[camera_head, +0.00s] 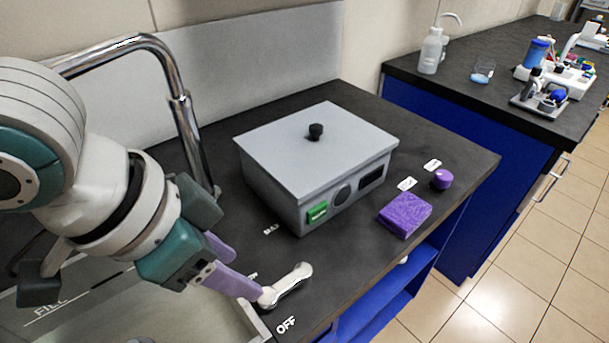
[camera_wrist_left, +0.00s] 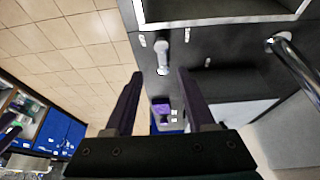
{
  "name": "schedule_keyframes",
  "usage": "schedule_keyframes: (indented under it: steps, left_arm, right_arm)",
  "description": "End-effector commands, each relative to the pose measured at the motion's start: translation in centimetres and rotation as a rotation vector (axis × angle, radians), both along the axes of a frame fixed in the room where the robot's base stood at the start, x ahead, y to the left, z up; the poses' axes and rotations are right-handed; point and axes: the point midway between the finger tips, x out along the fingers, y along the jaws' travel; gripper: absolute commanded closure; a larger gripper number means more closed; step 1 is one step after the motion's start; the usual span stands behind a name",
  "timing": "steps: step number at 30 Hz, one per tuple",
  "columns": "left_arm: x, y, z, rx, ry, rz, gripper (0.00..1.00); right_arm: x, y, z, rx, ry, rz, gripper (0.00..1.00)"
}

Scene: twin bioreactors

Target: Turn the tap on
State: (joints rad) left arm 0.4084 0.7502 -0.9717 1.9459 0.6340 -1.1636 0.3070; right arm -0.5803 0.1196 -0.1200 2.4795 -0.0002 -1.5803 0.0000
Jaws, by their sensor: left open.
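The silver tap lever (camera_head: 290,285) lies on the black counter beside the sink, near the "OFF" label (camera_head: 287,325). In the left wrist view the lever (camera_wrist_left: 162,55) shows in the gap ahead of the open fingers (camera_wrist_left: 160,76). The chrome spout (camera_head: 185,125) rises behind my left arm and shows in the wrist view (camera_wrist_left: 296,62).
A grey lidded box (camera_head: 315,150) stands behind the lever. A purple sponge (camera_head: 404,214) and a purple knob (camera_head: 441,179) are to its right. The sink (camera_head: 215,318) is below my gripper. A second blue bench (camera_head: 470,150) is farther right.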

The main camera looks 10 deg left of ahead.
Motion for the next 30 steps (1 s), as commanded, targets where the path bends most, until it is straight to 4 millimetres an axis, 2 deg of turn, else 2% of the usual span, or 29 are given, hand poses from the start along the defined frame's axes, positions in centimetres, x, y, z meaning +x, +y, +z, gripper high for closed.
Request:
schedule_keyframes:
  steps: [5,12,18,23,30]
  left_arm:
    - [0.6,0.0,-1.6,0.004,0.006,0.007,0.45]
    - [2.0,-1.1,-5.9,0.005,0.005,0.007,0.45]
    - [2.8,-1.8,-8.4,0.004,0.003,0.005,0.45]
    - [3.1,-2.0,-9.2,0.005,0.002,0.004,0.45]
    - [3.1,-2.0,-9.2,0.005,0.003,0.003,0.45]
  right_arm:
    - [0.0,0.0,-0.5,0.000,0.000,0.000,0.05]
    - [0.0,0.0,-1.7,0.000,0.000,0.000,0.05]
    - [0.0,0.0,-2.5,0.000,-0.001,0.000,0.05]
    - [0.0,0.0,-2.7,0.000,-0.001,0.000,0.05]
    - [0.0,0.0,-2.6,0.000,-0.001,0.000,0.05]
